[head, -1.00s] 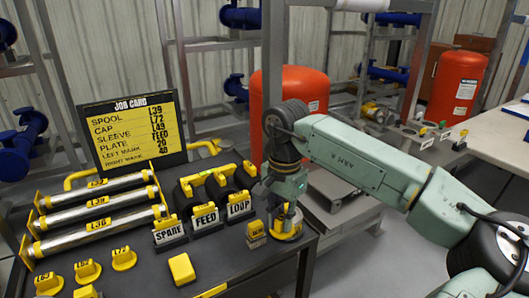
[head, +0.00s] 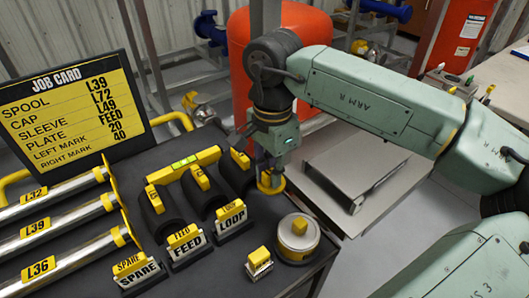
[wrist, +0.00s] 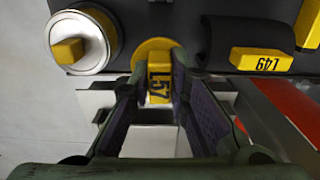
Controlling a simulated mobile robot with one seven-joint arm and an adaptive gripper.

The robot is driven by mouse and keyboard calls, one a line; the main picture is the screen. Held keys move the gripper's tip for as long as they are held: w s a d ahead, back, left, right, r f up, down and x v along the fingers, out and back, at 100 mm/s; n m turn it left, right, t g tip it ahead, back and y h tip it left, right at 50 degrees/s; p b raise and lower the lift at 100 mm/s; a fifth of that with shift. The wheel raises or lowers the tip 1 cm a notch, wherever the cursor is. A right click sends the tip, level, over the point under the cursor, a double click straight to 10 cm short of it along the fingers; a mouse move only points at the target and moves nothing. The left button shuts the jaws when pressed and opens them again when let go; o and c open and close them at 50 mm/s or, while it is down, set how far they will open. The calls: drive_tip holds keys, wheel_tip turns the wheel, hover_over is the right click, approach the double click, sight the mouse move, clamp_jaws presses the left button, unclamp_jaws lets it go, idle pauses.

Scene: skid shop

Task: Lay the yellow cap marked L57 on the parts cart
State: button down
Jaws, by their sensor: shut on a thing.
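The yellow cap marked L57 (wrist: 159,84) sits between my fingers in the wrist view, its label facing the camera. In the head view it is a yellow disc (head: 270,184) under my gripper (head: 268,172), by the far right edge of the dark tabletop (head: 215,275). My gripper, also in the wrist view (wrist: 157,70), is shut on the cap's tab. I cannot tell whether the disc touches anything. A pale grey low platform (head: 385,165) with a grey bracket stands beyond the dark table. I cannot tell which is the parts cart.
A round tin with a yellow knob (head: 298,240) and a small yellow-tagged block (head: 259,262) stand near the cap. LOOP (head: 231,215), FEED (head: 188,246) and SPARE (head: 139,272) holders, metal spools (head: 60,215) and the job card (head: 75,105) fill the left. A red tank (head: 275,50) stands behind.

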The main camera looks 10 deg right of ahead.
sight(270, 187)
drive_tip(key=shift+f, duration=0.1)
drive_tip(key=shift+s+f+b, duration=0.1)
drive_tip(key=shift+f+b, duration=0.5)
drive_tip(key=shift+f, duration=0.2)
drive_tip(key=shift+f+b, duration=0.7)
drive_tip(key=shift+f, duration=0.65)
drive_tip(key=shift+b, duration=0.45)
drive_tip(key=shift+f, duration=0.2)
drive_tip(key=shift+f+b, duration=0.9)
drive_tip(key=shift+b, duration=0.15)
drive_tip(key=shift+f+b, duration=0.3)
drive_tip(key=shift+f+b, duration=0.35)
drive_tip(key=shift+b, duration=0.05)
drive_tip(key=shift+f+b, duration=0.45)
drive_tip(key=shift+b, duration=0.15)
